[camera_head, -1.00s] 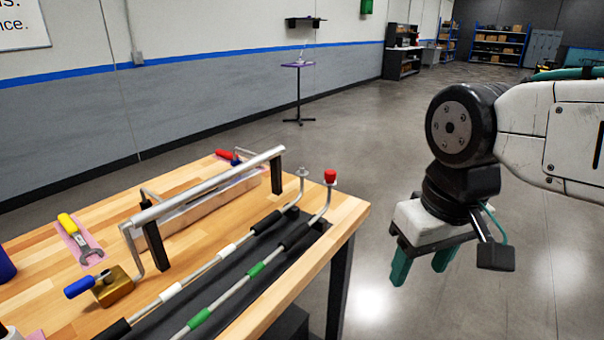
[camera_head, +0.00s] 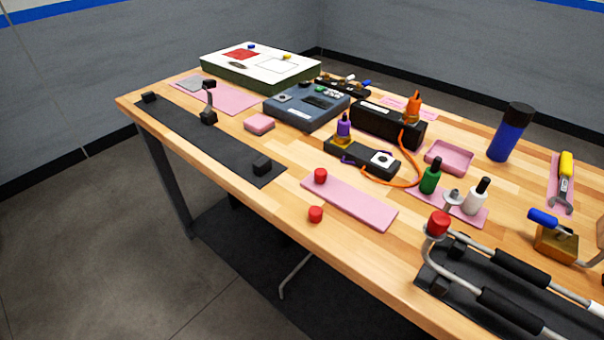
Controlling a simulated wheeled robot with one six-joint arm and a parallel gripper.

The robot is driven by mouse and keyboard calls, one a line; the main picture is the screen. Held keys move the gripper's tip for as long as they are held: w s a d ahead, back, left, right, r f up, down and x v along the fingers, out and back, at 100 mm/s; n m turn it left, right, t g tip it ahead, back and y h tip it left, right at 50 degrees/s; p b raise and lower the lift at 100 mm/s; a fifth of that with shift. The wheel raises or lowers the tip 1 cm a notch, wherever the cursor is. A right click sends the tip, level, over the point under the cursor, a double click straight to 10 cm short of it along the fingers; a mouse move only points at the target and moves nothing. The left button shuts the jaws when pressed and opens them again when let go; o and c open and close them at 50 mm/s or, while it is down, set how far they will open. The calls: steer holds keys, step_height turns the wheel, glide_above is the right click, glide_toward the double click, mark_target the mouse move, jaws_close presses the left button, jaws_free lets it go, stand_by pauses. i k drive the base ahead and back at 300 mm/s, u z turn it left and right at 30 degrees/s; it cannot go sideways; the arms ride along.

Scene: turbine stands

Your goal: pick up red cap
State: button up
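Several red caps show in the head view. One red cap (camera_head: 315,214) lies on the bare wood near the table's front edge. A second red cap (camera_head: 320,175) sits on a pink mat (camera_head: 352,203). A third red cap (camera_head: 438,222) is on the upturned end of a bent metal tube at the right. My gripper is outside the current view, so its state and its place relative to the caps are hidden.
The wooden table (camera_head: 245,207) also holds a black strip (camera_head: 200,140), a blue-grey device (camera_head: 306,106), a white-topped case (camera_head: 262,66), small bottles, an orange cable (camera_head: 402,183) and a blue cylinder (camera_head: 511,133). Open floor (camera_head: 90,230) lies in front at the left.

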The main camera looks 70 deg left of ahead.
mark_target(320, 174)
steer(key=u, duration=2.05)
steer(key=k, duration=0.5)
steer(key=u, duration=0.95)
steer(key=i, duration=1.3)
steer(key=z, duration=0.9)
